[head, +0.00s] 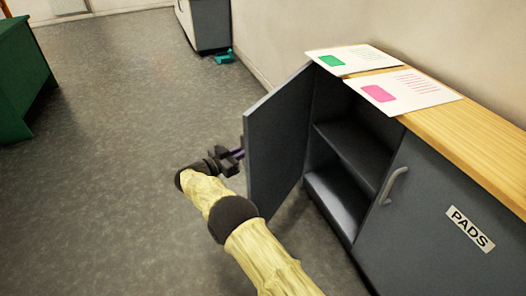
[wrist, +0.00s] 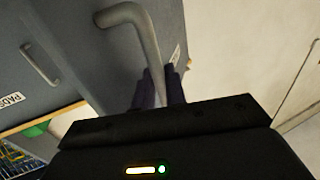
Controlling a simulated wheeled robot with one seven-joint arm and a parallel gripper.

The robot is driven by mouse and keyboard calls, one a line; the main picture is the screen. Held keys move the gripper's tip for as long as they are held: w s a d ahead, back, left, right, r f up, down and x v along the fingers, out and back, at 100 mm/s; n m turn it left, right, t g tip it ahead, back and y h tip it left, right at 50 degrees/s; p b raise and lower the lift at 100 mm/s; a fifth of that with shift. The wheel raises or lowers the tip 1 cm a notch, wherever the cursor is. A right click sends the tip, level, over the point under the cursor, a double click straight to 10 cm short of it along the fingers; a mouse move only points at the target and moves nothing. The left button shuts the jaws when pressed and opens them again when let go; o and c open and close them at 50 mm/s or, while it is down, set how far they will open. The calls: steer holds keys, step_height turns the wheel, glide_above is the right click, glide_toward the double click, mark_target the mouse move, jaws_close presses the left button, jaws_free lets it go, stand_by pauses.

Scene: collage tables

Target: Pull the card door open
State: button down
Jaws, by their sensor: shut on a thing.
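The card door (head: 278,140) is the grey left door of the low cabinet. It stands wide open, swung out to the left. My gripper (head: 239,153) is at the door's outer face. In the wrist view, the fingers of my gripper (wrist: 160,88) are closed around the lower part of the door's curved grey bar handle (wrist: 143,32). A small white label (wrist: 175,54) shows beside the handle, too oblique to read. In the head view the handle is hidden behind the door's edge and my gripper.
The open compartment shows a bare shelf (head: 348,150). The right door (head: 410,225), marked PADS, is shut. Two printed sheets lie on the wooden top (head: 480,140). A green table (head: 22,80) stands at far left. The floor left of the door is clear.

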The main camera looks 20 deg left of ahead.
steer(key=shift+w+a, duration=0.2)
steer(key=shift+a, duration=0.45)
steer(key=shift+d, duration=0.1)
steer(key=c, duration=1.8)
jaws_free()
steer(key=shift+w+d, duration=0.15)
steer(key=p+v, duration=0.2)
steer(key=v, duration=1.5)
steer(key=shift+s+f, duration=0.1)
steer(key=shift+s, duration=0.1)
steer(key=shift+c, duration=0.4)
